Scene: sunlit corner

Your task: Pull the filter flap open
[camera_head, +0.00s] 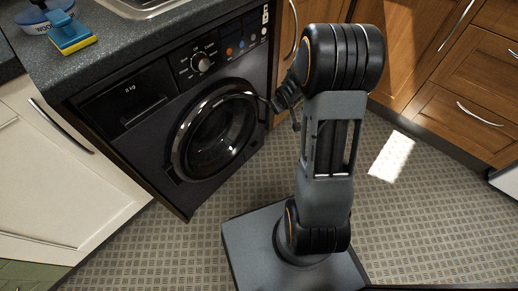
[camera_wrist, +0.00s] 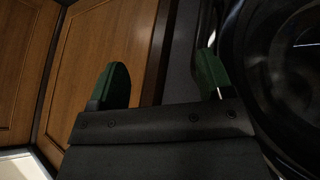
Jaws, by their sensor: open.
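The black washing machine (camera_head: 190,100) stands under the counter, its round glass door (camera_head: 215,135) shut. I cannot make out the filter flap clearly in either view. My gripper (camera_head: 277,104) is at the right side of the machine's front, near the door rim, partly hidden by my arm. In the wrist view my gripper (camera_wrist: 165,80) is open, its two green fingertips wide apart with nothing held between them. The right fingertip is close to the door's dark rim (camera_wrist: 250,70); whether it touches cannot be told.
Wooden cabinets (camera_head: 430,50) stand to the right; their panels also show in the wrist view (camera_wrist: 105,50). A cream cabinet (camera_head: 60,170) is on the left. A sponge (camera_head: 70,35) and a blue-and-white tin (camera_head: 45,18) sit on the counter. The tiled floor (camera_head: 430,225) is mostly clear.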

